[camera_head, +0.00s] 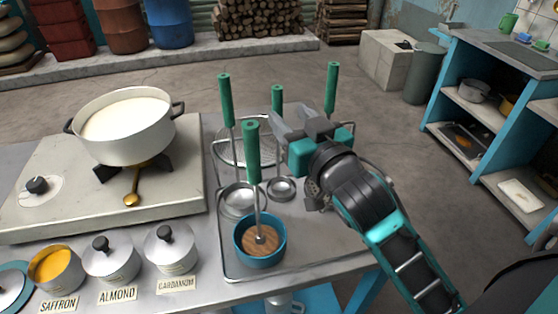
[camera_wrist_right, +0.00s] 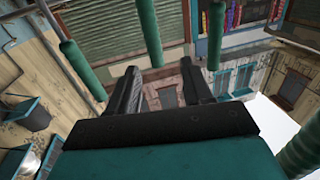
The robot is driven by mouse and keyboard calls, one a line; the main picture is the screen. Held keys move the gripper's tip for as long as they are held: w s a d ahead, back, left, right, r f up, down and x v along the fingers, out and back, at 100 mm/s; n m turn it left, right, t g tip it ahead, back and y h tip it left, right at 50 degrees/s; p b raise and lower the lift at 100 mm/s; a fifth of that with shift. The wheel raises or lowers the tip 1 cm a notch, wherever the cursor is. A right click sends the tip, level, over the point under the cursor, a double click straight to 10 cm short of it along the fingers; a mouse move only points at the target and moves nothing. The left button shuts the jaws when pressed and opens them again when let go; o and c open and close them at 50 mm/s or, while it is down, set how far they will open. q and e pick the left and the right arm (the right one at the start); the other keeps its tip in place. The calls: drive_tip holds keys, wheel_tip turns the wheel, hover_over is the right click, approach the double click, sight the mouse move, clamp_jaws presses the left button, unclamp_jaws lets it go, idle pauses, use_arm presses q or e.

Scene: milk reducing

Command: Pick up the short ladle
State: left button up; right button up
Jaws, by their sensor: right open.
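Several green-handled utensils stand upright over the metal tray (camera_head: 310,264). The one that looks like the short ladle has a green handle (camera_head: 277,100) and a small round metal bowl (camera_head: 281,189) low on the tray. My right gripper (camera_head: 287,112) is open and empty, close to the right of this handle. I cannot tell whether they touch. In the right wrist view, the open fingers (camera_wrist_right: 160,70) point toward a green handle (camera_wrist_right: 150,32) that appears between them, beyond the tips. My left gripper is not in view.
Other green handles stand to the left (camera_head: 225,100), in front (camera_head: 252,152) and behind my gripper (camera_head: 331,88). A larger ladle bowl (camera_head: 239,201) is nearby. A milk pot (camera_head: 128,140) sits on the stove at left.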

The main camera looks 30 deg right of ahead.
sight(280, 103)
drive_tip(key=shift+w+d+f, duration=0.1)
drive_tip(key=shift+w+d, duration=0.1)
drive_tip(key=shift+w, duration=1.1)
drive_tip(key=shift+w+d+f, duration=0.1)
drive_tip(key=shift+w+d, duration=0.1)
drive_tip(key=shift+w, duration=1.15)
drive_tip(key=shift+w+d+f, duration=0.1)
drive_tip(key=shift+w+d, duration=0.1)
drive_tip(key=shift+w, duration=1.1)
clamp_jaws()
